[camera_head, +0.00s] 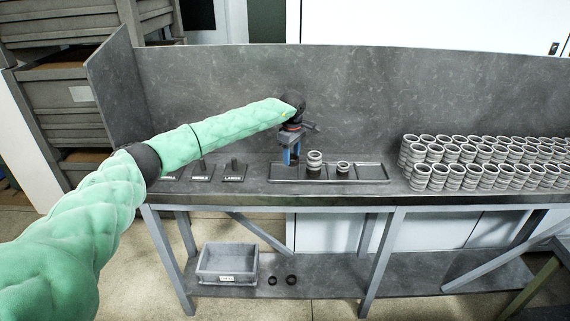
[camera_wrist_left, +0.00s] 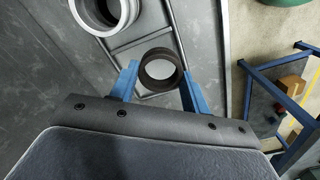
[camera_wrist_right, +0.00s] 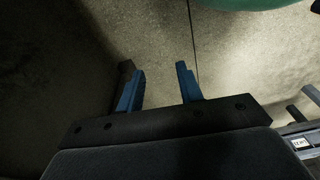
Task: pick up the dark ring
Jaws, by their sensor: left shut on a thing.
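The dark ring (camera_wrist_left: 160,87) is between the two blue fingers of my left gripper (camera_wrist_left: 159,72) in the left wrist view, with a finger against each side. My left gripper (camera_head: 291,156) is shut on it, low over the left part of the tray (camera_head: 373,173) in the head view. The ring is small there, and I cannot tell whether it touches the tray. In the right wrist view my right gripper (camera_wrist_right: 158,84) is open and empty above the floor; it does not show in the head view.
Pale rings (camera_head: 315,157) (camera_head: 343,166) stand in the tray right of my left gripper. Many stacked rings (camera_head: 480,165) fill the bench's right side. Small labelled stands (camera_head: 234,173) are at left. A grey crate (camera_head: 228,266) and two dark rings (camera_head: 272,281) (camera_head: 291,280) sit on the lower shelf.

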